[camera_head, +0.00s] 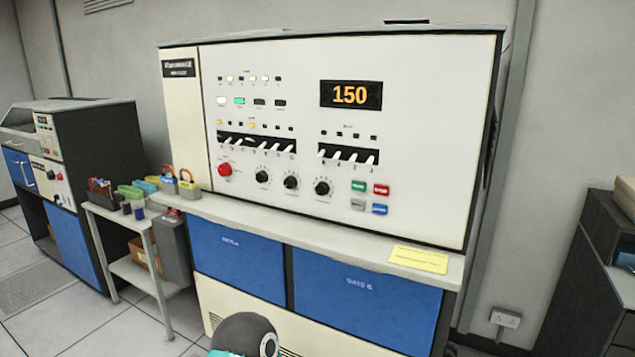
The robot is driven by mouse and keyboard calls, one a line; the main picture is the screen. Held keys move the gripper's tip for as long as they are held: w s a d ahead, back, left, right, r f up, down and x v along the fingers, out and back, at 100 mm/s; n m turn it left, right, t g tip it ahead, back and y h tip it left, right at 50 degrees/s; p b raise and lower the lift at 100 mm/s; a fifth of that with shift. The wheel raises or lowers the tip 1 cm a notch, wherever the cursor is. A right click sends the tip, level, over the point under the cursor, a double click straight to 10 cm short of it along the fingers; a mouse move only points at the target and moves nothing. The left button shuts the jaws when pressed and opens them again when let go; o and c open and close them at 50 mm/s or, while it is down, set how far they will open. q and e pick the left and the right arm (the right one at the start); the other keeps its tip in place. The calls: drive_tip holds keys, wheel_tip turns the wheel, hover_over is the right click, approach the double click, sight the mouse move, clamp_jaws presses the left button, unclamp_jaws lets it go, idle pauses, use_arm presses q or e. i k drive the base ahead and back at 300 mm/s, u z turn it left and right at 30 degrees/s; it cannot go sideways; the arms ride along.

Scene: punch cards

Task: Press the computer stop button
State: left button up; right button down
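The computer is a large cream cabinet (420,130) with a front panel, in the middle of the head view. A round red button (225,169) sits at the panel's lower left. Neither gripper shows. A dark rounded part of my own arm shows at the bottom edge.
An orange display (350,95) reads 150. Switches and black knobs (291,182) line the panel. A ledge (330,232) with a yellow note (418,259) juts out below. A dark cabinet (580,290) stands at right.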

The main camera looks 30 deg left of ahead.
sight(378, 189)
drive_tip(key=u, duration=0.25)
drive_tip(key=i, duration=0.65)
drive_tip(key=u, duration=0.4)
drive_tip(key=k, duration=0.85)
drive_tip(key=u, duration=0.2)
drive_tip(key=i, duration=0.85)
drive_tip(key=z, duration=0.1)
